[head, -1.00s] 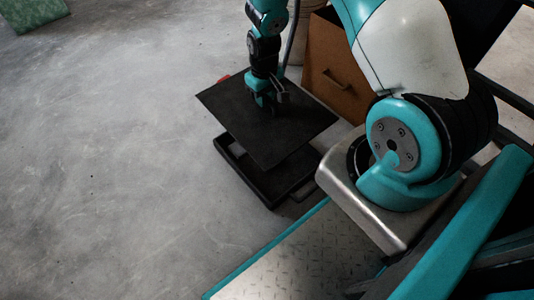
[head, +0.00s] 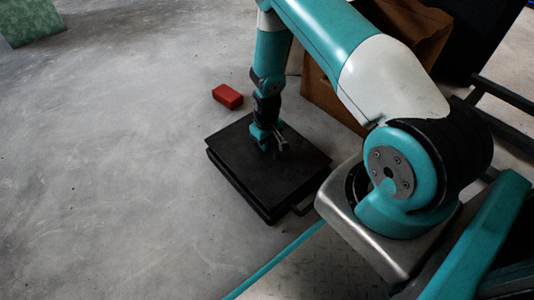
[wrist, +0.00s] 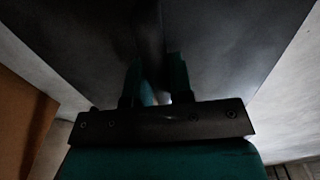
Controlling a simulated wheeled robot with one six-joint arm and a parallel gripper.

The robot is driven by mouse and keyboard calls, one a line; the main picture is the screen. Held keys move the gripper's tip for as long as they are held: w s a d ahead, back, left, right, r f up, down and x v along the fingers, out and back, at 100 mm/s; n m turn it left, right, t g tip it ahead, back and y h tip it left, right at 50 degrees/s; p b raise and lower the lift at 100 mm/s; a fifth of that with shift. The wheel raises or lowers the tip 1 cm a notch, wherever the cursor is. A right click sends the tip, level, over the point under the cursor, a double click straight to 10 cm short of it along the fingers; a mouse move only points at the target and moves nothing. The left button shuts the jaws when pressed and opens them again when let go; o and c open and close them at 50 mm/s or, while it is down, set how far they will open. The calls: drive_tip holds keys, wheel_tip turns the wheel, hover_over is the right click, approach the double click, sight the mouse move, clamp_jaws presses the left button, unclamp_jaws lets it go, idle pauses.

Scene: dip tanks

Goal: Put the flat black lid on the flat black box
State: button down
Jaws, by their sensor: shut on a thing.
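The flat black lid (head: 240,158) lies level over the flat black box (head: 240,190) on the floor and covers its opening. Their edges look nearly lined up; a thin dark line separates them, and I cannot tell whether the lid touches the rim all round. My gripper (head: 270,147) points down at the middle of the lid and is shut on it, at a grip point that is dark and partly hidden. In the wrist view the lid (wrist: 230,40) fills the upper part, with the fingers of my gripper (wrist: 157,85) against it.
A red block (head: 228,96) lies on the floor just behind the box. A brown cabinet (head: 335,102) stands behind right of the box. A green panel (head: 30,20) is at the far left. The concrete floor on the left is clear.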

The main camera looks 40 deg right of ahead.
wheel_tip(320, 180, down, 4)
drive_tip(key=shift+f+b, duration=0.1)
drive_tip(key=shift+b, duration=1)
drive_tip(key=c, duration=1)
unclamp_jaws()
